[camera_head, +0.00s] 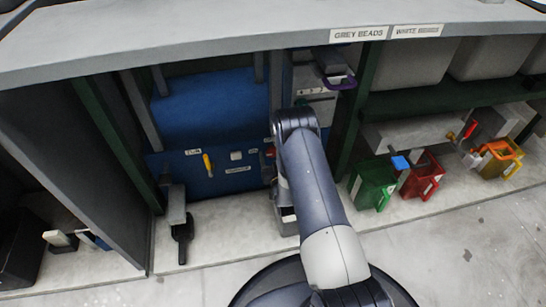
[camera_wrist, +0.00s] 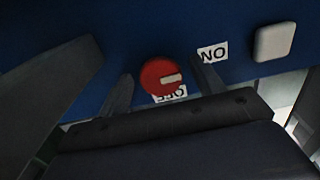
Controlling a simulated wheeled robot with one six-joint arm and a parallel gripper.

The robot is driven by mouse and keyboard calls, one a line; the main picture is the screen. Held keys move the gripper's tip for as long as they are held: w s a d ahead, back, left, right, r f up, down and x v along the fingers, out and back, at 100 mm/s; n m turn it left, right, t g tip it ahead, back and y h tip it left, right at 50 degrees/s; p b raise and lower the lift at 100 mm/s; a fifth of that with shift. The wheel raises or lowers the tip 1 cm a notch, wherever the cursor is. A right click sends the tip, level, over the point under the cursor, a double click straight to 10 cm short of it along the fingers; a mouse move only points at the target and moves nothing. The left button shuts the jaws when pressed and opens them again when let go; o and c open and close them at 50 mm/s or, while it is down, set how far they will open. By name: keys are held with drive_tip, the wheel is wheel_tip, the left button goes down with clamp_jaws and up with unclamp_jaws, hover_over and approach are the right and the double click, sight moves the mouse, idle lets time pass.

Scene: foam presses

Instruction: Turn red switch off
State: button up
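The red switch (camera_wrist: 158,76) is a round knob on a blue panel (camera_wrist: 130,25), in the upper middle of the wrist view. A white bar on it runs from its middle to its right edge. An upside-down ON label (camera_wrist: 212,53) lies to its upper right, and a partly covered OFF label (camera_wrist: 172,95) just below it. My gripper (camera_wrist: 164,72) is open, with one finger on each side of the switch; contact cannot be told. In the head view my arm hides the gripper and most of the switch area.
A pale square button (camera_wrist: 274,41) is right of the switch in the wrist view. In the head view, a yellow handle (camera_head: 207,164) is on the panel, a black-handled tool (camera_head: 182,240) at left, and green (camera_head: 371,184) and red (camera_head: 421,176) bins at right.

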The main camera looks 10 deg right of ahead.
drive_tip(key=c, duration=0.9)
drive_tip(key=m, duration=0.4)
drive_tip(key=shift+m, duration=0.4)
drive_tip(key=m, duration=0.4)
drive_tip(key=shift+a+m, duration=0.1)
drive_tip(key=shift+m, duration=0.2)
drive_tip(key=m, duration=0.4)
drive_tip(key=shift+r+m, duration=0.1)
drive_tip(key=shift+m, duration=2.1)
